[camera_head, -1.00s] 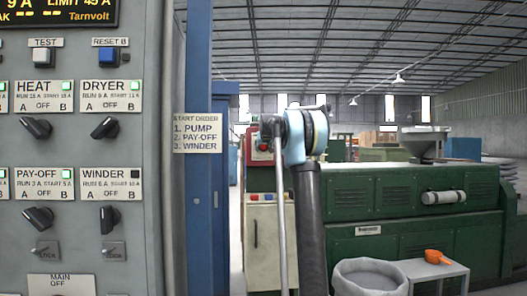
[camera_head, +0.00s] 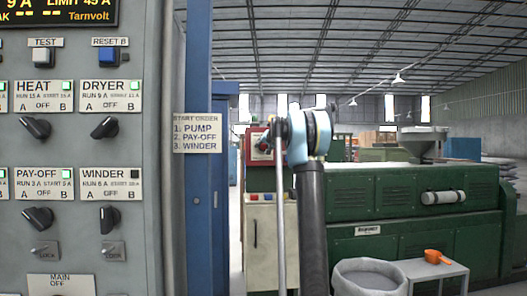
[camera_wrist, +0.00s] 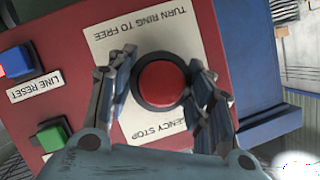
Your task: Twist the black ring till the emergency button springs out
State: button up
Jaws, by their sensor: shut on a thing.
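The red emergency button (camera_wrist: 161,83) fills the middle of the wrist view, on a red box labelled as emergency stop with the words "turn ring to free". The black ring (camera_wrist: 138,95) circles the button. My gripper (camera_wrist: 163,92) has one finger on each side of the ring, shut on it. Whether the button sits pressed in or out cannot be told from this angle. In the head view the red box (camera_head: 259,146) shows behind my arm, and my fingers are mostly hidden there.
A blue line reset button (camera_wrist: 15,63) and a green button (camera_wrist: 50,136) sit on the same box, left of my gripper. In the head view, a grey switch panel (camera_head: 70,150) stands at left and a green machine (camera_head: 370,215) at right.

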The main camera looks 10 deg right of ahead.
dwell(0.4)
jog(key=o, duration=1.1)
jog(key=shift+d, duration=0.1)
jog(key=shift+v, duration=5.95)
jog(key=shift+f, duration=0.15)
